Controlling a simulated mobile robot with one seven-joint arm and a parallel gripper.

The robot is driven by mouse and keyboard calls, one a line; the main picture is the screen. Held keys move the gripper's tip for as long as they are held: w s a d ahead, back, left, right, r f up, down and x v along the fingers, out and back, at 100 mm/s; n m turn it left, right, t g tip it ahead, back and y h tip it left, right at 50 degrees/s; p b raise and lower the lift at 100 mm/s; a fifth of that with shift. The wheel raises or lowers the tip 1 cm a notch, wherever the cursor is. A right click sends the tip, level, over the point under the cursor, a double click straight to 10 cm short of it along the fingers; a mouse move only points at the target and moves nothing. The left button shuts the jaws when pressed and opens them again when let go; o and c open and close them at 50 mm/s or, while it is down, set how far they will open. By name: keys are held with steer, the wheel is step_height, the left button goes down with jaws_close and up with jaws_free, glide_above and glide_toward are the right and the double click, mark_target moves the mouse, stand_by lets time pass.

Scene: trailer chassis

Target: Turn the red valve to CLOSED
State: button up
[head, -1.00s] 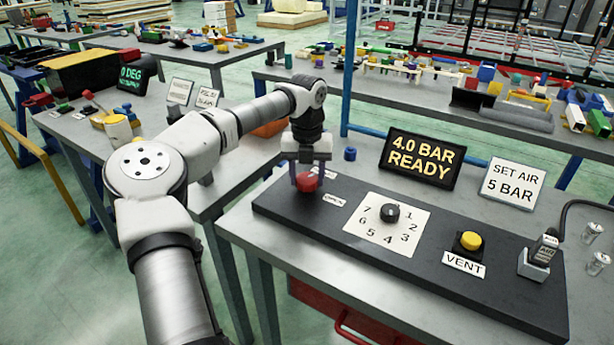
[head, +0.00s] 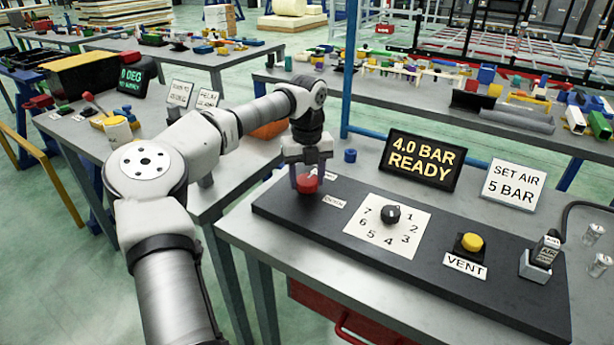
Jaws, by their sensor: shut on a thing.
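The red valve (head: 307,184) sits at the far left end of the black panel (head: 360,250). My gripper (head: 307,177) points down over it, with its fingers around the valve's sides, shut on it. The fingers hide part of the valve, so its exact angle is hard to tell. A small white label (head: 334,201) lies just right of the valve; its lettering is blurred now.
On the panel are a numbered dial (head: 391,214), a yellow VENT button (head: 471,241) and a grey AIR connector (head: 541,258). Behind stand a "4.0 BAR READY" display (head: 421,164) and a "SET AIR 5 BAR" sign (head: 514,182). A blue post (head: 350,70) rises behind the gripper.

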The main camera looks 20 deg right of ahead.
mark_target(307, 180)
steer(key=o, duration=1)
step_height(307, 180, up, 14)
steer(key=shift+f+b, duration=0.1)
steer(key=shift+b, duration=0.5)
